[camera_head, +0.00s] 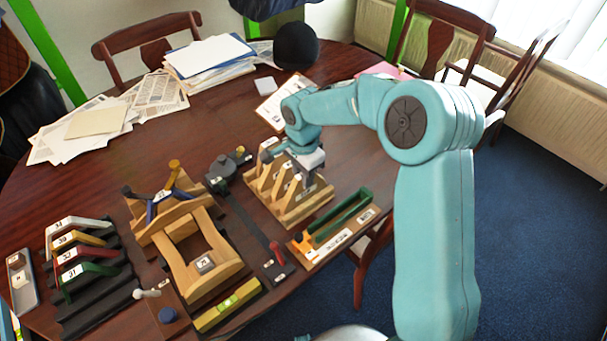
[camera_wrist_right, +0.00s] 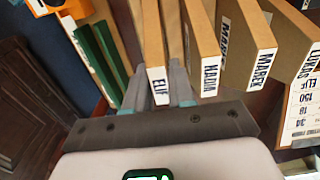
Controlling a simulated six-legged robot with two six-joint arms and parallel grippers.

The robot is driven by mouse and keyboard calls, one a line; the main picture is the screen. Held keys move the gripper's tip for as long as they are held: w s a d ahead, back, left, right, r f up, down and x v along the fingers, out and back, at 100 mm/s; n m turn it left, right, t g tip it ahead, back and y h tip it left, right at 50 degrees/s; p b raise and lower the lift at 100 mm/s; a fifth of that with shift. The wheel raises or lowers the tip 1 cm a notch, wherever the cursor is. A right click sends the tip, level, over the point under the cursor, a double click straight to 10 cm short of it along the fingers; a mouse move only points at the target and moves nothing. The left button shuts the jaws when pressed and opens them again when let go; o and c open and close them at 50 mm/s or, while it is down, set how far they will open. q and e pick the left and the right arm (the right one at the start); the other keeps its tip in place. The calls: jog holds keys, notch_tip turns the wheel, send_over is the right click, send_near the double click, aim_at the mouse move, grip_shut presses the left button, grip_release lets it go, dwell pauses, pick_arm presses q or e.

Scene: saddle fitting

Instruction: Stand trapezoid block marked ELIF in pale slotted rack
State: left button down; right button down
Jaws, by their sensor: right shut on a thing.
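The pale slotted rack (camera_head: 301,214) stands right of centre on the table in the head view, with several pale wooden blocks upright in it. My right gripper (camera_head: 303,175) is over the rack's right part. In the right wrist view, my right gripper (camera_wrist_right: 166,90) is shut on the wooden block marked ELIF (camera_wrist_right: 154,45), its white label facing me. The block stands in line beside the other labelled blocks. Its lower end is hidden, so I cannot tell whether it is seated in a slot. My left gripper is not in view.
Close by in the wrist view are blocks reading MAREK (camera_wrist_right: 247,40) and LUKAS (camera_wrist_right: 292,38). A green tray (camera_head: 340,215) lies right of the rack, near the table edge. A wooden saddle jig (camera_head: 185,245) and coloured-strip stand (camera_head: 85,262) fill the left. Papers (camera_head: 210,58) lie behind.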

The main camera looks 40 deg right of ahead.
dwell(0.4)
jog(key=shift+c, duration=2.4)
grip_release()
jog(key=shift+r+p, duration=1.55)
jog(key=shift+r, duration=1)
jog(key=shift+r, duration=0.1)
jog(key=shift+r+p, duration=0.95)
jog(key=shift+r, duration=0.45)
